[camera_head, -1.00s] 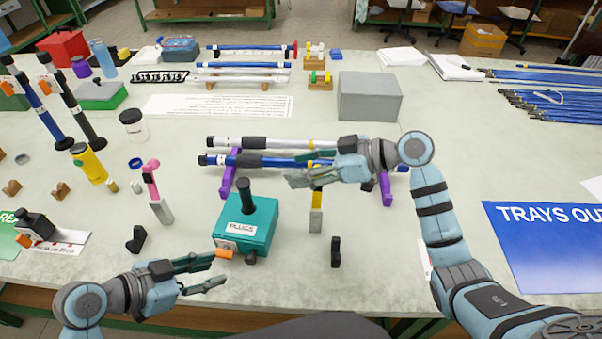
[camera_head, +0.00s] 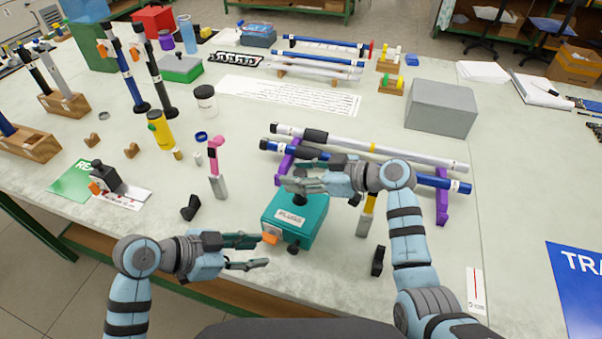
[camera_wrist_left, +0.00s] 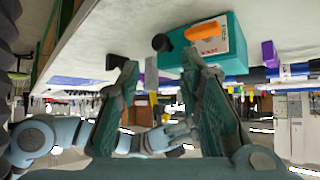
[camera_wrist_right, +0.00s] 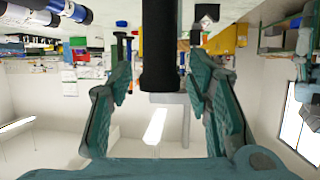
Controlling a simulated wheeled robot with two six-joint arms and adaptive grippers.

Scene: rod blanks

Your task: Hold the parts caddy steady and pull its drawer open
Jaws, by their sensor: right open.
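The parts caddy (camera_head: 312,222) is a teal box with a white label, standing on the table. Its front has an orange tab (camera_head: 270,238) and a black knob (camera_head: 293,249); the drawer looks shut. The caddy also shows in the left wrist view (camera_wrist_left: 236,52). My left gripper (camera_head: 263,252) is open and empty, just left of the orange tab.
Behind the caddy, rods (camera_head: 375,148) lie on purple stands (camera_head: 442,205). A pink-topped tool (camera_head: 216,165) and a black block (camera_head: 190,208) stand to the left. Another small black block (camera_head: 378,260) stands at the right. A grey box (camera_head: 441,108) is farther back.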

